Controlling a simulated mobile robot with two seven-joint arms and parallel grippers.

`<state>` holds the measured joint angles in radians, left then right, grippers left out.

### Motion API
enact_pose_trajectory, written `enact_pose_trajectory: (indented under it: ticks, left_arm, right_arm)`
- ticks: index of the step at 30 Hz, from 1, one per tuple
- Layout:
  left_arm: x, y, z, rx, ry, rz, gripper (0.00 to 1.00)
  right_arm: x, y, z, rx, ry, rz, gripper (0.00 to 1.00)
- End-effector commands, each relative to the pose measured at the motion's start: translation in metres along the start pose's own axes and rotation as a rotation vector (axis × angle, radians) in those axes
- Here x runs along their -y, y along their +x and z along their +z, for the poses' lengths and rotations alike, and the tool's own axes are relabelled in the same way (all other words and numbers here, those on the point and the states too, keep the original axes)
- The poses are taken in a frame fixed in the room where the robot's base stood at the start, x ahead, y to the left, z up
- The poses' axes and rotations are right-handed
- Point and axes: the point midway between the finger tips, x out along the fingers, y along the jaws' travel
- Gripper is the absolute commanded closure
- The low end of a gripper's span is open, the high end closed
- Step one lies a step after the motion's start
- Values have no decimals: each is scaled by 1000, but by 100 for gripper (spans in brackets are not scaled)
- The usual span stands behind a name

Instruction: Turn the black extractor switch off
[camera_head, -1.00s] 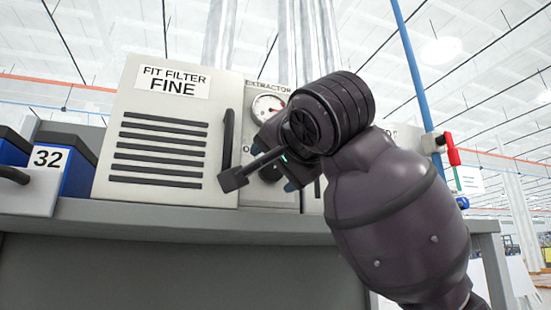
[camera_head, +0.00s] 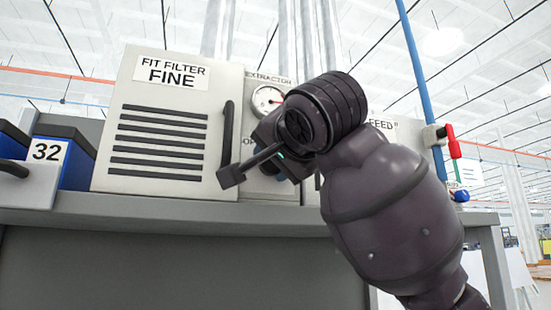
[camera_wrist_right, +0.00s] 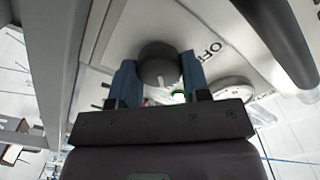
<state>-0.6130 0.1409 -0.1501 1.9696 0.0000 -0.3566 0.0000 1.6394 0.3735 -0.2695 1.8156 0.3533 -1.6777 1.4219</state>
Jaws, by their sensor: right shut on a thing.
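The black extractor switch (camera_wrist_right: 158,62) is a round knob with a white pointer mark, seen in the right wrist view. The word OFF (camera_wrist_right: 203,50) is printed on the pale panel beside it. The two blue fingers of my right gripper (camera_wrist_right: 160,66) sit on either side of the knob and are shut on it. The pointer mark faces the gripper's palm in that view, away from the OFF print. In the head view my dark right gripper and wrist cover most of the extractor panel (camera_head: 258,82) and the switch. My left gripper is not in view.
A cabinet door labelled FIT FILTER FINE (camera_head: 180,115), with a black handle (camera_head: 227,133), stands left of the switch. A round gauge (camera_head: 266,99) is above it. Blue bins (camera_head: 78,165) are at the far left. A blue pipe with a red-handled valve (camera_head: 452,142) stands right.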

Motion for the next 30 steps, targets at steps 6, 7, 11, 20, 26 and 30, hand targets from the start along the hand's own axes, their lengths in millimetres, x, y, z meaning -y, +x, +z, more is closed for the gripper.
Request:
enact_pose_trajectory:
  ticks: [6,7,11,20,26,30]
  left_arm:
    - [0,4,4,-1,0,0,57]
    - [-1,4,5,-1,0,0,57]
    - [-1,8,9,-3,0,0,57]
    - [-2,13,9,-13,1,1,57]
    - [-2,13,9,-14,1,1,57]
    - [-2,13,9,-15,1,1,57]
  right_arm:
    - [-1,0,1,1,-64,1,80]
    - [-1,0,1,1,-81,1,80]
    - [-1,0,2,2,-169,1,80]
    - [1,0,1,2,-444,2,80]
    - [2,0,2,1,-636,1,80]
    - [3,0,2,1,-769,0,80]
